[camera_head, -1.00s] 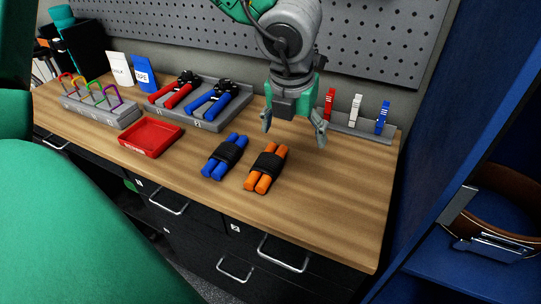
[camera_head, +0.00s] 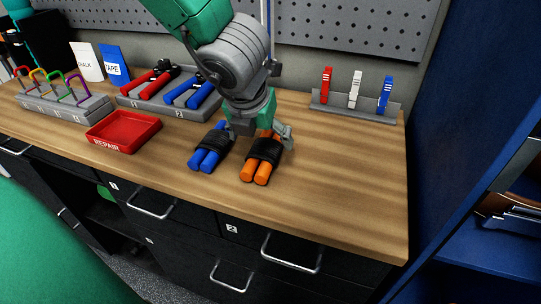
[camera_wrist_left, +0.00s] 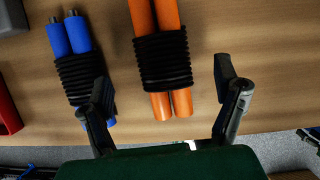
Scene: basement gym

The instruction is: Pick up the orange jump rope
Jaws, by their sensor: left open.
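The orange jump rope (camera_head: 257,167) lies on the wooden bench top, its two orange handles bound by a coiled black cord. It also shows in the left wrist view (camera_wrist_left: 163,60), where its handle ends lie between my open fingers. My left gripper (camera_head: 258,137) is over the far part of the rope and hides some of it. The left gripper's fingers (camera_wrist_left: 170,95) stand apart on both sides of the rope, with nothing held. The left finger is close to the blue jump rope (camera_wrist_left: 75,65); I cannot tell if they touch. My right gripper is not in view.
The blue jump rope (camera_head: 210,150) lies just left of the orange one. A red repair tray (camera_head: 124,132) and a grey rack of hand grips (camera_head: 150,104) are further left. A rack with coloured clips (camera_head: 355,108) stands at the back right. The bench's right side is clear.

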